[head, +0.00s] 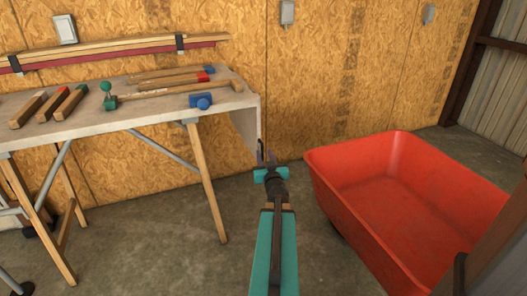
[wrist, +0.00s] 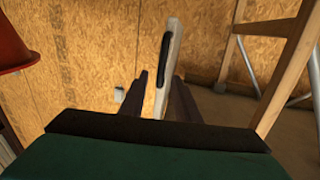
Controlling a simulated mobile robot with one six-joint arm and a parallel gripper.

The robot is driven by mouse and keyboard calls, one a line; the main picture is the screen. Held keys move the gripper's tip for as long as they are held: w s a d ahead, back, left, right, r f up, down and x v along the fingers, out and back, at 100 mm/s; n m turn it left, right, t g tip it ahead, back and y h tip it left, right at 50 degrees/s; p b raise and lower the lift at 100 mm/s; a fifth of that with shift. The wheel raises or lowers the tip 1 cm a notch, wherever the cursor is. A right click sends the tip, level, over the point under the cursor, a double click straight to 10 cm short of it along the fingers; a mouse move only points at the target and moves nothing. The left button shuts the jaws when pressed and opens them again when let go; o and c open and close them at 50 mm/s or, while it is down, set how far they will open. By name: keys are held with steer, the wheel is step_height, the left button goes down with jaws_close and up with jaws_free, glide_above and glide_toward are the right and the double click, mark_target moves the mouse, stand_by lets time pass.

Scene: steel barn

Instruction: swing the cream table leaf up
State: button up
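The cream table leaf (head: 245,128) hangs down from the right end of the workbench top (head: 150,118) in the head view. My gripper (head: 266,157) is at the leaf's lower right side. In the wrist view the leaf (wrist: 174,38) shows nearly edge-on, with a dark strip along it. Its near end lies between the two spread fingers of my gripper (wrist: 160,95). A gap shows between the left finger and the leaf. Whether the right finger touches it I cannot tell.
A red cart tub (head: 410,190) stands close on the right of my arm. Hammers and other tools (head: 165,90) lie on the bench. The bench's wooden leg (head: 206,180) stands left of the leaf. A chipboard wall (head: 310,80) is behind.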

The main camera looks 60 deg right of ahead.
mark_target(263, 149)
steer(key=shift+b+x, duration=0.4)
steer(key=shift+x, duration=1.95)
jaws_close()
steer(key=shift+d, duration=0.2)
steer(key=shift+a, duration=0.1)
